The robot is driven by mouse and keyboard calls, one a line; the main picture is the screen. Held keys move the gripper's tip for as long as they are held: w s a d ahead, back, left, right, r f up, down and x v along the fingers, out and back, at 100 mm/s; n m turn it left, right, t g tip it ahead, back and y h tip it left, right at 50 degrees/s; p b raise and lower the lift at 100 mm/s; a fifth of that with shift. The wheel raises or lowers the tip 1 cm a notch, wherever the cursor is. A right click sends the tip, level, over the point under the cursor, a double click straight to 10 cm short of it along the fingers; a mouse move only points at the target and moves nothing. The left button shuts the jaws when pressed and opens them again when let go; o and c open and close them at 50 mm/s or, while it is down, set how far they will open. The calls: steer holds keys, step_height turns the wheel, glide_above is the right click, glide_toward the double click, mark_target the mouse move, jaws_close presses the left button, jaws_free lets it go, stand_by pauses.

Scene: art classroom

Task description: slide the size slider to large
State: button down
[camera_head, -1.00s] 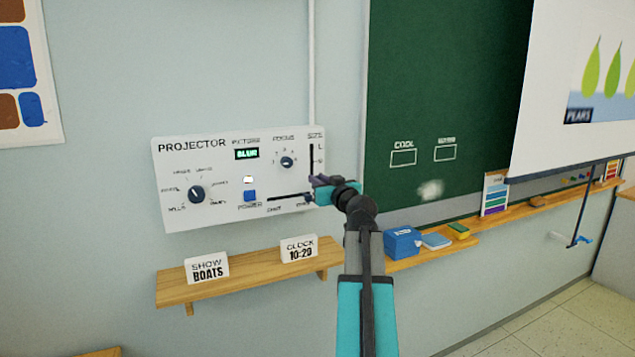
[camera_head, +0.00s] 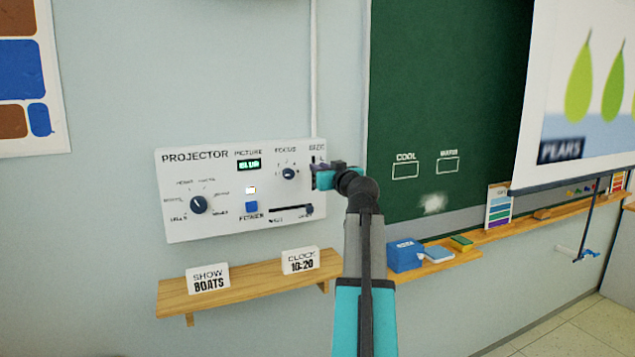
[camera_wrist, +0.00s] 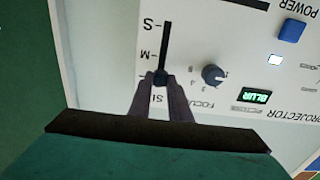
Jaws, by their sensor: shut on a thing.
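The white projector panel (camera_head: 180,225) is on the wall in the head view. Its size slider is a vertical slot (camera_wrist: 166,45) marked S and M in the upside-down wrist view. The dark slider knob (camera_wrist: 160,79) is past the M mark, at the end of the slot under the SIZE label, where the L mark is hidden by my fingers. My gripper (camera_wrist: 161,86) is shut on the knob; in the head view my gripper (camera_head: 316,176) covers most of the slider. The projection screen (camera_head: 522,150) shows large green pears labelled PEARS, cut off by the frame edge.
The focus dial (camera_wrist: 212,75) is close beside my fingers. A horizontal slider (camera_head: 290,210) lies below my gripper. A wooden shelf (camera_head: 240,284) with two signs is under the panel. A blue box (camera_head: 404,256) sits on the chalkboard ledge.

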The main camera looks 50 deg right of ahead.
steer(key=shift+r, duration=1.55)
steer(key=c, duration=1.6)
jaws_free()
steer(key=shift+w+a, duration=0.1)
steer(key=shift+c, duration=0.2)
steer(key=b+v, duration=0.3)
steer(key=v, duration=1.1)
steer(key=shift+b, duration=0.3)
